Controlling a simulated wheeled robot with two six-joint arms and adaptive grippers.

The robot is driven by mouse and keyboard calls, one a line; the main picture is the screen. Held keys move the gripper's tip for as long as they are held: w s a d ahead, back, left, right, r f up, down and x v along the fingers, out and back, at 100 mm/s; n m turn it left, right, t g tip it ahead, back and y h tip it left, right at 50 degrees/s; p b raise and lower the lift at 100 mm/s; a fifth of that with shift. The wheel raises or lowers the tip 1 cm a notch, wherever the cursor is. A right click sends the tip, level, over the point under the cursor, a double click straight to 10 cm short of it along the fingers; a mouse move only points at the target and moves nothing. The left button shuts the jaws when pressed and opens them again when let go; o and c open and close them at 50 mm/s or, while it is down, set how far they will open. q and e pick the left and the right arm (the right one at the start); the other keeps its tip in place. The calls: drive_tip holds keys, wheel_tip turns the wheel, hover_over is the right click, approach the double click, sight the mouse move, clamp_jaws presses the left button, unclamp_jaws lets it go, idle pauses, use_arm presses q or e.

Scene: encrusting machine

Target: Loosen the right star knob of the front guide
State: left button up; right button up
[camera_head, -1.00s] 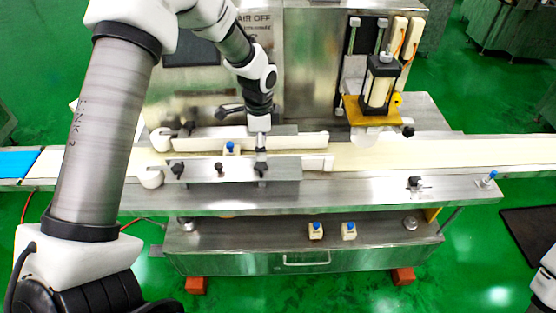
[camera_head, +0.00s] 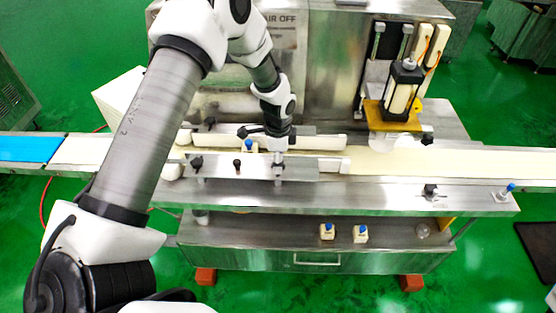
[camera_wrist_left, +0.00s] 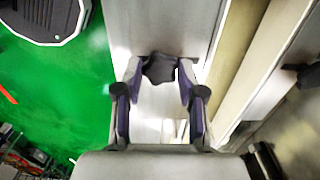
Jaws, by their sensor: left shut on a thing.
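The front guide (camera_head: 218,167) is a long metal plate along the near side of the conveyor. Its left star knob (camera_head: 197,163) is black and stands at the guide's left part. My left gripper (camera_head: 279,171) points down over the right part of the guide. In the left wrist view, the black right star knob (camera_wrist_left: 159,68) sits between the two fingertips of my left gripper (camera_wrist_left: 158,82), which are shut on it. In the head view the gripper mostly hides this knob. My right gripper is out of view.
A small dark knob (camera_head: 237,165) stands between the star knobs. A blue-topped part (camera_head: 248,146) is close behind the guide. The pale conveyor belt (camera_head: 430,158) runs on to the right. Two blue-topped blocks (camera_head: 326,231) (camera_head: 361,234) sit on the lower shelf.

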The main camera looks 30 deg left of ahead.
use_arm(q)
drive_tip(key=shift+n, duration=0.4)
drive_tip(key=n+p, duration=0.1)
drive_tip(key=n, duration=0.3)
drive_tip(key=shift+n+p, duration=0.35)
drive_tip(key=shift+n, duration=0.05)
drive_tip(key=n+p, duration=0.1)
drive_tip(key=n, duration=0.4)
drive_tip(key=shift+p, duration=0.3)
drive_tip(key=n+p, duration=0.2)
drive_tip(key=n, duration=0.3)
drive_tip(key=shift+n, duration=0.4)
drive_tip(key=n+p, duration=0.2)
drive_tip(key=n, duration=0.3)
drive_tip(key=shift+n, duration=0.3)
drive_tip(key=o, duration=1.1)
drive_tip(key=shift+o, duration=0.2)
drive_tip(key=shift+f, duration=0.1)
